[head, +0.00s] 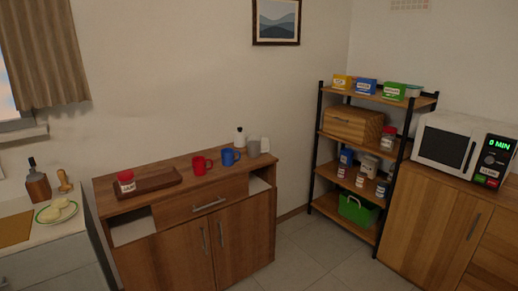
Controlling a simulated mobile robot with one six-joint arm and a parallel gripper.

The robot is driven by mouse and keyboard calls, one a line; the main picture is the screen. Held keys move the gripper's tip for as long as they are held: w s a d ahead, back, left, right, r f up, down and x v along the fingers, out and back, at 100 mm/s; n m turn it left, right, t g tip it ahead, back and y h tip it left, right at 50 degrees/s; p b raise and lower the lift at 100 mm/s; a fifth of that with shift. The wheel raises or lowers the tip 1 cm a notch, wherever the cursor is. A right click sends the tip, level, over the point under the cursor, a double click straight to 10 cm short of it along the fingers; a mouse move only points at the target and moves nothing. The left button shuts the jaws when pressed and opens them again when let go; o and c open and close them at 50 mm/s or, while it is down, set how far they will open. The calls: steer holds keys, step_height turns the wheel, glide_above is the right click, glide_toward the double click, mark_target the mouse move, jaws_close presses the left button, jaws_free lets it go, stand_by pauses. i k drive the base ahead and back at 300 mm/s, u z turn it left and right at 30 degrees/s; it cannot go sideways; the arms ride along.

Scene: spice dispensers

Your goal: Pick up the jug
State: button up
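A plain grey vessel (253,147), likely the jug, stands upright near the right end of the brown wooden sideboard (180,213). It is small in the picture, and I cannot make out a handle or spout. Just left of it are a blue mug (228,157) and, a little behind, a white bottle with a dark top (240,139). My gripper is not in view.
A red mug (199,166) and a dark tray (150,186) bearing a red-lidded jar (127,182) share the sideboard. A black-framed shelf (323,150) with boxes and jars stands right. A microwave (446,146) sits on another cabinet. Floor between them is clear.

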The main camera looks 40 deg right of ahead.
mark_target(254, 141)
steer(key=i, duration=0.9)
